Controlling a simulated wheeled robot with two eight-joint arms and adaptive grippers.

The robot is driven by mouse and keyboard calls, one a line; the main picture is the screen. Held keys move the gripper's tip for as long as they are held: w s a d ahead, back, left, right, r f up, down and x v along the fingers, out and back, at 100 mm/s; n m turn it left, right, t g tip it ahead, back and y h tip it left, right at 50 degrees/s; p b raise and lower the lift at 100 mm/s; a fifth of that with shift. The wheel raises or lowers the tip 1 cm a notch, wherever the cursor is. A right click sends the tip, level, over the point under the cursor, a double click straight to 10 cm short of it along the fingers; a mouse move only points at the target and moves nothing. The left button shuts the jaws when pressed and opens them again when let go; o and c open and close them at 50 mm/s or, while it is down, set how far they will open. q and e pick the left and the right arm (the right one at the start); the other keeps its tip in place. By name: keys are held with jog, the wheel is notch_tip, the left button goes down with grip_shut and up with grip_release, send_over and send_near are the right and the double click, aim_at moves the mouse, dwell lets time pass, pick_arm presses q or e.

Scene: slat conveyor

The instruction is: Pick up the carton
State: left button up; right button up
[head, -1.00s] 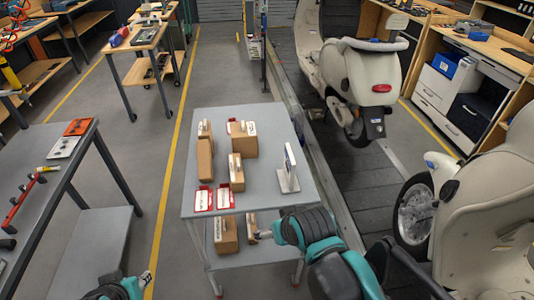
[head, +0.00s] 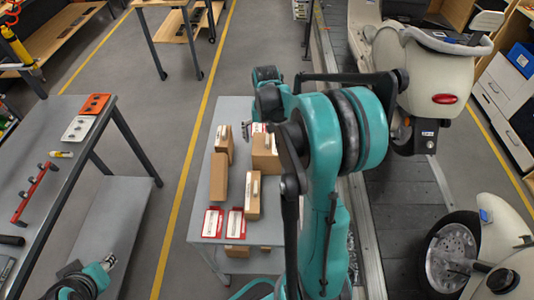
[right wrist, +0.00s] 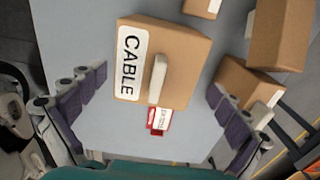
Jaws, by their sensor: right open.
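A brown carton with a white CABLE label (right wrist: 155,65) lies on the grey table, seen in the right wrist view. It has a pale strip on its face. My right gripper (right wrist: 158,88) is open, its dark-padded fingers spread to either side of the carton, with no contact visible. In the head view, a larger carton (head: 265,163) at the table's right side is partly covered by my right arm. My right gripper (head: 248,132) shows there only in part, at the far end of the table. My left gripper (head: 109,262) is at the lower left, away from the cartons.
Other cartons (head: 219,178) (head: 252,196) stand on the grey table (head: 198,215). Two red-and-white cards (head: 213,222) lie at its near edge. A workbench (head: 90,150) stands at left, scooters (head: 440,75) at right.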

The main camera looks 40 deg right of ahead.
notch_tip(320, 180, down, 6)
jog(key=shift+s+d+r+b, duration=0.1)
jog(key=shift+s+d+b, duration=0.05)
jog(key=shift+b, duration=0.65)
jog(key=c, duration=1.1)
